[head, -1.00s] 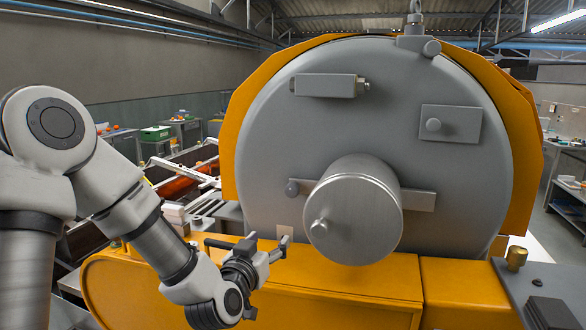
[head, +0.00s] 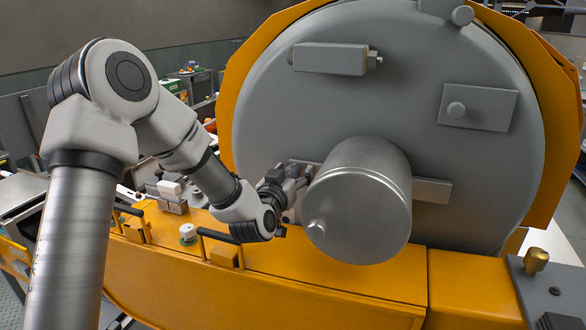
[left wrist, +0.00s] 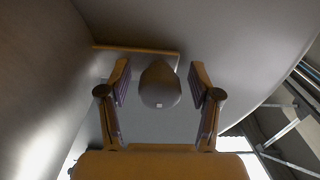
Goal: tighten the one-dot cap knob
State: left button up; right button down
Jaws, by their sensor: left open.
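The grey rounded cap knob (left wrist: 159,90) with one pale dot stands on a flat grey plate in the left wrist view. My left gripper (head: 304,173) is open at the left side of the large metal cylinder (head: 362,205). In the left wrist view its two fingers (left wrist: 160,78) stand on either side of the knob, with a visible gap on each side. In the head view the gripper hides the knob. My right gripper is not in view.
The cylinder sits close to the right of my left gripper. The big grey disc (head: 400,100) lies behind it. Below are the yellow housing (head: 330,275), black handles and a white-topped knob (head: 187,232). A brass knob (head: 536,258) stands at the right.

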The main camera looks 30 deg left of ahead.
pick_arm(q)
jog(key=shift+s+r, duration=0.1)
jog(key=shift+s, duration=0.05)
jog(key=shift+s+d+r, duration=0.1)
jog(key=shift+s+r, duration=0.05)
jog(key=shift+s, duration=0.1)
jog(key=shift+c, duration=1.4)
jog(key=shift+s+r, duration=0.1)
jog(key=shift+s, duration=0.05)
jog(key=c, duration=0.9)
jog(key=shift+m, duration=0.4)
